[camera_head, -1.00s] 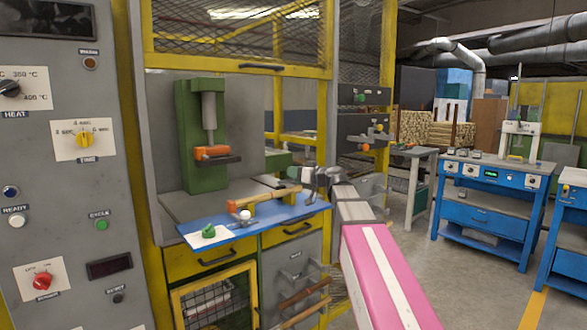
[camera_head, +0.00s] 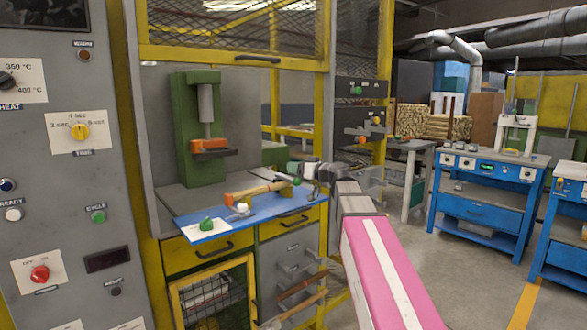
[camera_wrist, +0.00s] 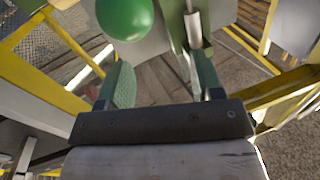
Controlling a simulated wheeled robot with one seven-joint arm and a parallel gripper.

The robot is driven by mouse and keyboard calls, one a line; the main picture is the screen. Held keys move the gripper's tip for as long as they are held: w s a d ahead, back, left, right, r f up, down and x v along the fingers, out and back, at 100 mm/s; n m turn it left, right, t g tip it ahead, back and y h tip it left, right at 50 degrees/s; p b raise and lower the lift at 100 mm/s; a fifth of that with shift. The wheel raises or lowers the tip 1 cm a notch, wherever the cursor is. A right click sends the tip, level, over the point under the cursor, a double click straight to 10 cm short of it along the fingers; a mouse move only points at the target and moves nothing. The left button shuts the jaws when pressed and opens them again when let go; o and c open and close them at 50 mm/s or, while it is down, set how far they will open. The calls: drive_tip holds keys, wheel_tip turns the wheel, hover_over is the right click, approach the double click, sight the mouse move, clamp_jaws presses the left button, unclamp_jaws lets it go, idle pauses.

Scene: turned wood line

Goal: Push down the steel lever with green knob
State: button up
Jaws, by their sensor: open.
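The green knob (camera_head: 297,181) shows small in the head view, just below my gripper (camera_head: 294,168), at the right part of the blue board. In the wrist view a large green ball-shaped knob (camera_wrist: 125,15) stands at the top, beyond and slightly above the left finger. My gripper (camera_wrist: 163,76) is open there, with one green-padded finger on each side and nothing between them. The knob looks apart from the fingers. The steel lever shaft cannot be clearly made out in either view.
A blue board (camera_head: 270,209) carries a orange-and-wood piece (camera_head: 250,192), a white knob (camera_head: 242,208) and a white plate with a green knob (camera_head: 207,224). A green press (camera_head: 188,130) stands behind. A yellow frame (camera_head: 325,110) rises beside my arm. Blue workbenches (camera_head: 486,190) stand at right.

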drive_tip(key=v, duration=0.8)
drive_tip(key=shift+s+d, duration=0.2)
drive_tip(key=shift+s, duration=0.1)
